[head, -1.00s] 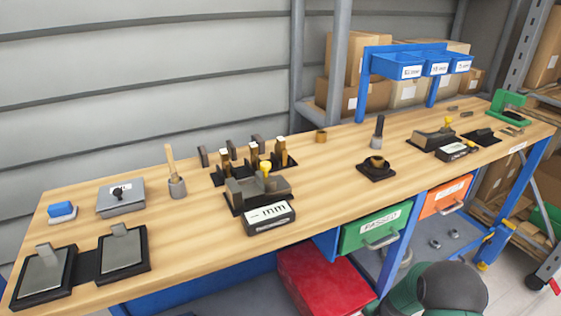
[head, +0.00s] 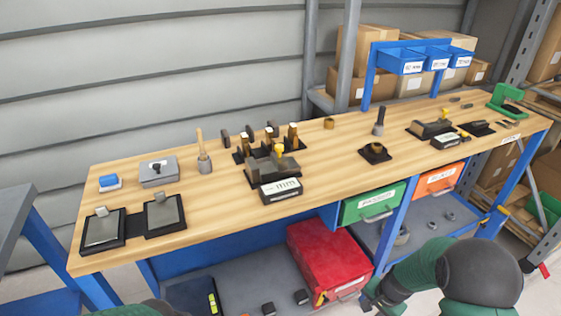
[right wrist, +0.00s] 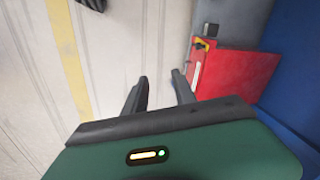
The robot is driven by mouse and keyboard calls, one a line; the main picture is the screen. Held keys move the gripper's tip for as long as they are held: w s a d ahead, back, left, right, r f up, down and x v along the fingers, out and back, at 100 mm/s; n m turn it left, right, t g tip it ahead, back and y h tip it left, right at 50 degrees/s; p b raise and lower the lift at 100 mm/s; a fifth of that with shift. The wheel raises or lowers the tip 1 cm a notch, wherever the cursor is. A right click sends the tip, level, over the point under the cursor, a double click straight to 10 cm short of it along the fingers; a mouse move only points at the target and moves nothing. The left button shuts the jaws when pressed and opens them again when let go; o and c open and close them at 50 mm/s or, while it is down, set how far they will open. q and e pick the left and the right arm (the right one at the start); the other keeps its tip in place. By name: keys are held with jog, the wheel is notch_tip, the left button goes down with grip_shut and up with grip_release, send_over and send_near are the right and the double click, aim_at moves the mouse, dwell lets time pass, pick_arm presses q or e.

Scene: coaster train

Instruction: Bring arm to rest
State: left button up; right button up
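My right arm (head: 425,272), green with a dark grey joint, hangs in front of the workbench at the lower right of the head view. In the right wrist view my right gripper (right wrist: 161,78) has its two dark fingers apart, with nothing between them. Only a sliver of my green left arm (head: 150,309) shows at the bottom edge of the head view; its gripper is out of the picture.
The wooden workbench (head: 330,203) carries gauges, stands and small blocks. Below it are a green drawer (head: 372,205), an orange drawer (head: 438,181) and a red box (head: 325,262), also in the wrist view (right wrist: 236,78). Pale floor (right wrist: 110,45) lies beyond the fingers.

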jog(key=s+a+r+n+p, duration=0.2)
jog(key=r+p, duration=0.4)
jog(key=r, duration=0.5)
jog(key=s+a+r+n+p, duration=0.2)
jog(key=s+r+n+p, duration=0.2)
jog(key=s+r+p, duration=0.3)
jog(key=s+a+r+n+p, duration=0.2)
jog(key=s+r+n+p, duration=0.2)
jog(key=r, duration=1.3)
jog(key=p, duration=0.3)
jog(key=shift+s+a+t+h, duration=0.3)
jog(key=shift+s+a+h, duration=0.05)
jog(key=shift+s+h, duration=0.05)
jog(key=shift+s+a, duration=0.1)
jog(key=shift+c, duration=0.3)
